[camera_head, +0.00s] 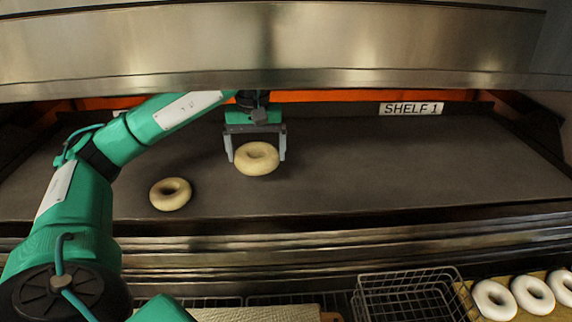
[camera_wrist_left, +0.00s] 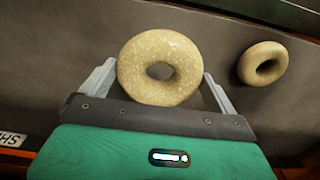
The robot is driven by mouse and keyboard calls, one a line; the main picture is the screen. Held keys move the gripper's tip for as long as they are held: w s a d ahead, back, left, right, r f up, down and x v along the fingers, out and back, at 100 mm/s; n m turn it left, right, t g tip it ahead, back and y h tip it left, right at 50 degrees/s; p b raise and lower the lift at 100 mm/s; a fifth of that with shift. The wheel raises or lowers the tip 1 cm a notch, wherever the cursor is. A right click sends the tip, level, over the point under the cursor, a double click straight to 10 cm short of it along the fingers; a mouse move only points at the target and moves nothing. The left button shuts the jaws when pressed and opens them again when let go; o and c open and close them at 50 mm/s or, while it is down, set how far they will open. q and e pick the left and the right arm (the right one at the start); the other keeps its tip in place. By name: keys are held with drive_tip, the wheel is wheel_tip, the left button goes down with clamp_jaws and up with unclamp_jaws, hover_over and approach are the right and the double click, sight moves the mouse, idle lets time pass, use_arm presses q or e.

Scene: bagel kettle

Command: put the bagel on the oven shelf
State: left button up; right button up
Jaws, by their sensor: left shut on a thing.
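A pale tan bagel (camera_head: 256,159) is between the two fingers of my left gripper (camera_head: 256,150), over the dark oven shelf (camera_head: 360,160). In the left wrist view the bagel (camera_wrist_left: 160,68) fills the space between the grey fingers, and the gripper is shut on it. Whether the bagel touches the shelf I cannot tell. A second bagel (camera_head: 170,194) lies flat on the shelf to the left and nearer the front; it also shows at the right in the left wrist view (camera_wrist_left: 262,64). My right gripper is not in view.
A steel hood (camera_head: 280,45) hangs low over the shelf. A "SHELF 1" label (camera_head: 411,109) is at the back. A wire basket (camera_head: 410,295) and several white rings (camera_head: 533,294) are below the shelf's front edge. The shelf's right side is clear.

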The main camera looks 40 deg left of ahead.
use_arm(q)
wheel_tip(320, 180, down, 4)
drive_tip(key=shift+f, duration=0.15)
drive_tip(key=shift+a+f, duration=0.15)
drive_tip(key=shift+f, duration=0.4)
wheel_tip(320, 180, down, 4)
drive_tip(key=shift+f+p, duration=0.1)
drive_tip(key=shift+p, duration=0.55)
drive_tip(key=shift+f, duration=0.1)
drive_tip(key=shift+f, duration=0.2)
drive_tip(key=o, duration=0.7)
